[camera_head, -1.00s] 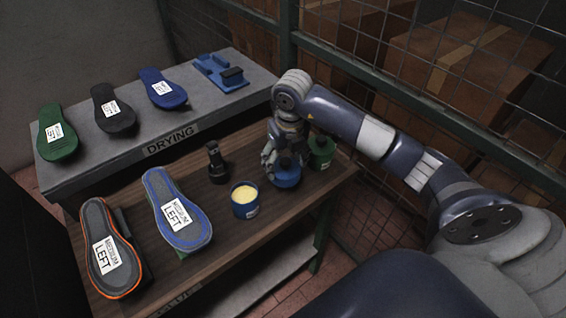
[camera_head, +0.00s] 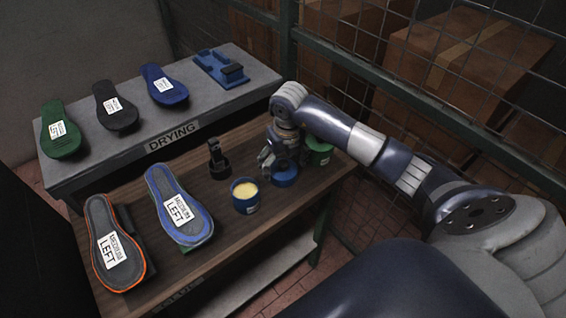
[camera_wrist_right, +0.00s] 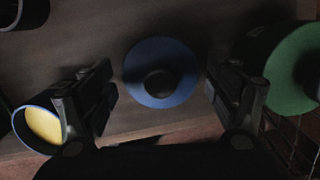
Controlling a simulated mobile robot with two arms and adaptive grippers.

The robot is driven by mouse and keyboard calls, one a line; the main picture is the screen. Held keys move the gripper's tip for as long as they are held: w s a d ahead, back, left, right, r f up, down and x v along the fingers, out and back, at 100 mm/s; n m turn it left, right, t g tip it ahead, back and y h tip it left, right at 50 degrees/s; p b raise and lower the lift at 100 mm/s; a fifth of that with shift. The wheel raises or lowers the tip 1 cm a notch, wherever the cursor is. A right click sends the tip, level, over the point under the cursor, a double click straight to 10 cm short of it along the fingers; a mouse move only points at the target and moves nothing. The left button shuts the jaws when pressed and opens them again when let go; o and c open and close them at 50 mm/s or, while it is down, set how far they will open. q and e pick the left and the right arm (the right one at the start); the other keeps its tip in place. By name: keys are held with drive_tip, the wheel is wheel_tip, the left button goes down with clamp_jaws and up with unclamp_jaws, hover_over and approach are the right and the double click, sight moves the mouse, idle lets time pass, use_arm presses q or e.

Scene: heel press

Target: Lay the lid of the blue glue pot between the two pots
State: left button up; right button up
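The blue glue pot (camera_head: 245,197) stands uncovered, with pale yellow glue showing; it also shows at the left of the wrist view (camera_wrist_right: 38,126). Its blue lid (camera_head: 285,178) lies flat on the brown bench, between the blue pot and the green pot (camera_head: 319,153). The wrist view shows the lid (camera_wrist_right: 160,52) from above, with a dark round knob in its middle. My right gripper (camera_wrist_right: 165,92) is open, its fingers spread on either side of the lid and clear of the knob. My left gripper is out of view.
A dark brush-like tool (camera_head: 216,158) stands behind the blue pot. Two soles labelled LEFT, one orange-edged (camera_head: 113,245) and one blue (camera_head: 180,208), lie at the left of the bench. A grey drying shelf (camera_head: 140,147) stands behind; wire mesh is at the right.

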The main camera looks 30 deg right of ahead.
sight(286, 169)
idle(0.3)
drive_tip(key=shift+r, duration=0.55)
wheel_tip(286, 169, up, 11)
drive_tip(key=s+b, duration=0.1)
drive_tip(key=b, duration=0.1)
drive_tip(key=shift+s+b, duration=0.2)
drive_tip(key=shift+b, duration=0.15)
drive_tip(key=shift+a, duration=0.1)
